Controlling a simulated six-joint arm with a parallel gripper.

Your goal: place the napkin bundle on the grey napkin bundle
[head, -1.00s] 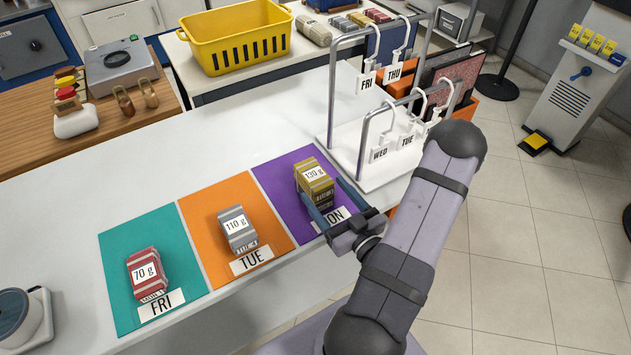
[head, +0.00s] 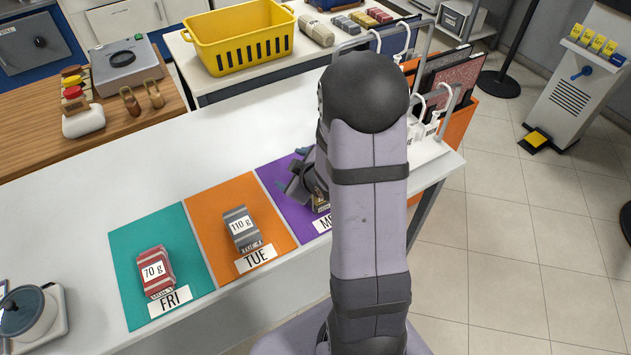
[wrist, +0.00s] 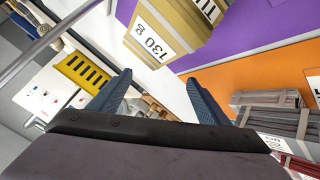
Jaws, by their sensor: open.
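An olive-yellow napkin bundle labelled 130 g (wrist: 178,22) is on the purple mat (head: 290,208). In the head view my arm hides most of it. The grey napkin bundle labelled 110 g (head: 241,229) lies on the orange TUE mat (head: 205,206), and its side shows at the right of the wrist view (wrist: 275,118). A red-striped bundle labelled 70 g (head: 156,271) lies on the teal FRI mat (head: 130,237). My gripper (wrist: 158,78) is open and empty. It is over the purple mat beside the olive bundle, which appears beyond the fingertips.
A hanger rack with day tags (head: 425,130) stands at the counter's right end, close to my arm. A yellow basket (head: 240,45) stands on the table behind. A pot-like item (head: 25,310) is at the front left. The white counter (head: 80,195) is bare behind the mats.

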